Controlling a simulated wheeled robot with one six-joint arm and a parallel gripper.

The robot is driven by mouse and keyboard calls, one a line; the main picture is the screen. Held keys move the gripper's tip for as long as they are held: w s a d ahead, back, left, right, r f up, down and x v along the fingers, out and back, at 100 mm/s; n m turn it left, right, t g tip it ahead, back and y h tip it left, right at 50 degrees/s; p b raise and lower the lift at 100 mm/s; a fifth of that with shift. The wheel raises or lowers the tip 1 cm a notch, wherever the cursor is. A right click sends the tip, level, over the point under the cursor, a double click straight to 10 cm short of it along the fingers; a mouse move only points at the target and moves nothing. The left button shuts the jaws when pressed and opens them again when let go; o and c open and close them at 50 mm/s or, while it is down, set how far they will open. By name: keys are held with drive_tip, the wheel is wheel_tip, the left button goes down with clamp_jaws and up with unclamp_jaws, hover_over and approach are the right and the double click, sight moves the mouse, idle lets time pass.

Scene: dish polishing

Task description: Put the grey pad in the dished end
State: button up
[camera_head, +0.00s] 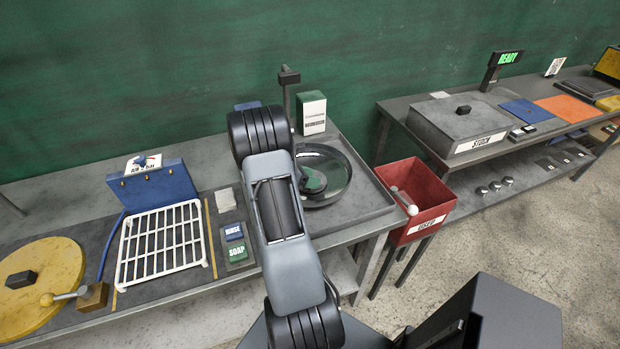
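The dished end (342,190) is a round, shiny metal bowl set in the grey bench, right of my arm. A dark green round piece (313,181) shows inside its left part, partly hidden by my arm. A pale grey block (226,200), which looks like the grey pad, lies on a narrow dark strip left of my arm, behind the blue RINSE block (234,232) and the green SOAP block (237,251). My arm rises across the middle of the picture between the pale block and the dish. My gripper is hidden, so its fingers and anything in them cannot be seen.
A white rack (161,244), blue box (152,187) and yellow disc (42,275) fill the left bench. A green-and-white box (312,113) and a post (286,98) stand behind the dish. A red USED bin (417,197) is right; a STOCK box (459,124) is farther right.

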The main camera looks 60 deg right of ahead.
drive_tip(key=shift+r, duration=0.35)
drive_tip(key=shift+w+a, duration=0.25)
drive_tip(key=b+v, duration=0.2)
drive_tip(key=v, duration=0.8)
drive_tip(key=shift+v, duration=0.85)
drive_tip(key=s+a+r+m+t+y, duration=0.2)
drive_tip(key=a+r+m+t+y, duration=0.1)
drive_tip(key=a, duration=0.7)
drive_tip(key=s+a+r+m+t+y, duration=0.2)
drive_tip(key=a+m+t, duration=0.3)
drive_tip(key=a, duration=0.6)
drive_tip(key=s+a+r+m+t+y, duration=0.3)
drive_tip(key=a+r+m+t+y, duration=0.1)
drive_tip(key=a, duration=0.6)
drive_tip(key=shift+a+t, duration=0.4)
